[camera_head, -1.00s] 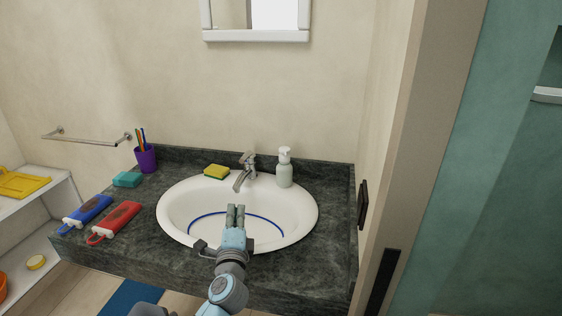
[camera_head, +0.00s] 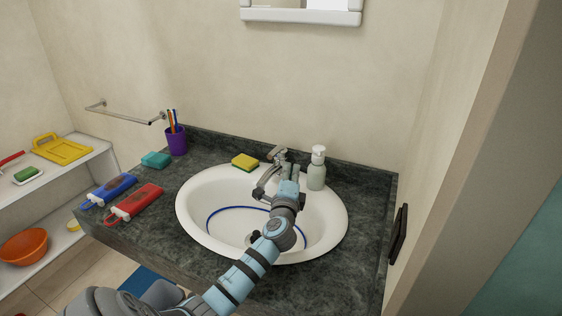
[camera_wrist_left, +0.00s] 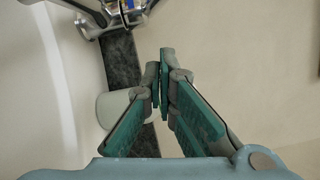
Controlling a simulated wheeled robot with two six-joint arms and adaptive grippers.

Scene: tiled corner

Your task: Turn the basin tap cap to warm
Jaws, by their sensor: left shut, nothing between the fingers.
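The chrome basin tap (camera_head: 264,184) stands at the back rim of the white oval basin (camera_head: 190,207). Its cap with the lever (camera_head: 276,152) is on top. My left gripper (camera_head: 291,170) is shut and empty, just right of the tap and close to it; whether they touch is unclear. The gripper and wrist hide part of the tap's right side and of the basin. In the left wrist view the shut fingertips (camera_wrist_left: 163,72) sit to the right of and below the tap (camera_wrist_left: 112,14), with a visible gap in the picture. My right gripper is not in view.
A soap dispenser (camera_head: 317,172) stands right of my gripper, close by. A yellow sponge (camera_head: 245,161) lies left of the tap. The dark counter (camera_head: 166,228) also holds a purple cup (camera_head: 176,141), a teal block (camera_head: 156,159), and red (camera_head: 136,203) and blue (camera_head: 108,190) items.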

